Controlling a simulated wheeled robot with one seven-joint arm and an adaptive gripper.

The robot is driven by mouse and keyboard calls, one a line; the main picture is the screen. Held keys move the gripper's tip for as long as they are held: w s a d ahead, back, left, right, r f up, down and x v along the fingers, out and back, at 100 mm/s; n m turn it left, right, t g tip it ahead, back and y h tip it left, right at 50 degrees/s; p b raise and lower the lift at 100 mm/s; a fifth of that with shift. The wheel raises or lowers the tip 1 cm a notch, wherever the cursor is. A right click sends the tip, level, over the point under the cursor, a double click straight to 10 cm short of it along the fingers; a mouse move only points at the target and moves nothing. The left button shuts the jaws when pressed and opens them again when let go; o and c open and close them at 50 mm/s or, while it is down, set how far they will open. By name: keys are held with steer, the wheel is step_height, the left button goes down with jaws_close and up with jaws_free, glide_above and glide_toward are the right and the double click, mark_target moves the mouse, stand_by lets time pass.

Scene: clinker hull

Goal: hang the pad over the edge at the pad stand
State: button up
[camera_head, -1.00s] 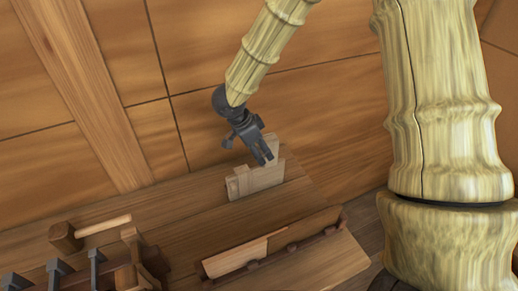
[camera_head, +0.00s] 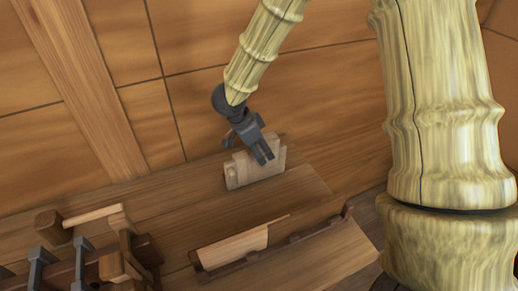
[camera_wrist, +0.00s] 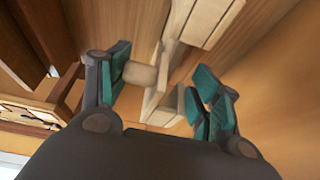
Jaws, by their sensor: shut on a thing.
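My gripper (camera_head: 262,153) reaches down to the back of the bench near the wall. In the wrist view its two teal-padded fingers (camera_wrist: 162,92) are apart, with a pale wooden piece between them that I take for the pad (camera_wrist: 140,76). A rounded knob of it is against the left finger and a pale bar is by the right one. In the head view a pale stepped board (camera_head: 240,174) stands upright on the bench behind and below the fingers. I take it for the pad stand with the pad against it. I cannot tell where one ends and the other begins.
A dark rail (camera_head: 310,236) with a light board (camera_head: 235,248) leaning on it lies along the front of the bench. A wooden rack with dark clamps (camera_head: 62,258) stands at the left. Bare bench (camera_head: 185,218) lies between. A plank wall (camera_head: 320,95) rises close behind.

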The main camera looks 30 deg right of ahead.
steer(key=shift+f+b, duration=0.4)
steer(key=shift+f, duration=1.8)
steer(key=shift+f, duration=0.15)
steer(key=o, duration=1.1)
steer(key=v, duration=1.2)
